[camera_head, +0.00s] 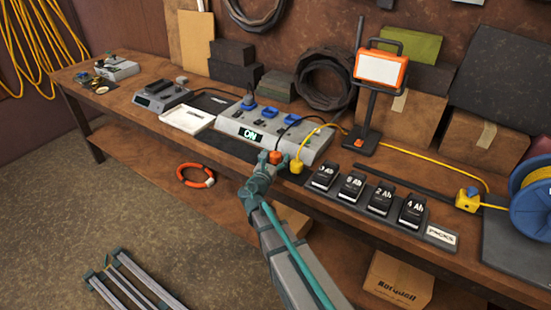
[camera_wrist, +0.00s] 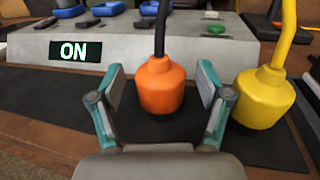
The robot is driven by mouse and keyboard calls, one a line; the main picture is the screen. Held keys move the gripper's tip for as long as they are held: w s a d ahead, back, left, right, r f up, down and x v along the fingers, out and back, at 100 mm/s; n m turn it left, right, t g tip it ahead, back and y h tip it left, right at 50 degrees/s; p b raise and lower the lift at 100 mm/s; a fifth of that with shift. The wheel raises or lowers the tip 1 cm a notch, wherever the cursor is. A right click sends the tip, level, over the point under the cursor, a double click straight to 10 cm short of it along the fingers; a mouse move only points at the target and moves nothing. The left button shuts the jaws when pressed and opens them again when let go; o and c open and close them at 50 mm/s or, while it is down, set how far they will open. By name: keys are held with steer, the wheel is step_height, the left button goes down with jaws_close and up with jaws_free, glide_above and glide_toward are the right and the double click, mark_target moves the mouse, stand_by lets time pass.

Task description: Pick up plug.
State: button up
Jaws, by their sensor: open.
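An orange plug (camera_wrist: 161,84) with a black cable stands upright on a dark mat in front of the grey power unit (camera_wrist: 210,42), whose display reads ON. My gripper (camera_wrist: 160,90) is open, with one finger on each side of the orange plug; I cannot tell whether either finger touches it. A yellow plug (camera_wrist: 264,97) with a yellow cable stands just right of the right finger. In the head view the orange plug (camera_head: 275,157) is partly covered by my gripper (camera_head: 273,161), and the yellow plug (camera_head: 297,166) is beside it.
Several black battery packs (camera_head: 352,187) stand in a row on the right. A work light (camera_head: 380,72) on a stand is behind them. A blue cable reel (camera_head: 534,205) is at the far right. A white booklet (camera_head: 187,118) lies left of the power unit.

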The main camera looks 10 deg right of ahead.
mark_target(275, 154)
steer(key=c, duration=1.3)
steer(key=shift+r, duration=0.1)
steer(key=shift+r+p, duration=0.35)
steer(key=shift+r, duration=0.1)
step_height(275, 154, up, 2)
steer(key=shift+r+p, duration=0.15)
steer(key=shift+p, duration=0.5)
steer(key=s+r+p, duration=0.3)
steer(key=s, duration=0.1)
steer(key=s+r+p, duration=0.3)
steer(key=s, duration=0.1)
steer(key=s+a+r+p, duration=0.1)
steer(key=s+r+p, duration=0.2)
steer(key=s, duration=0.1)
steer(key=shift+s+r, duration=0.2)
steer(key=shift+r, duration=0.1)
steer(key=s+p, duration=0.1)
steer(key=p, duration=0.4)
steer(key=shift+s+r, duration=0.1)
steer(key=shift+s, duration=0.05)
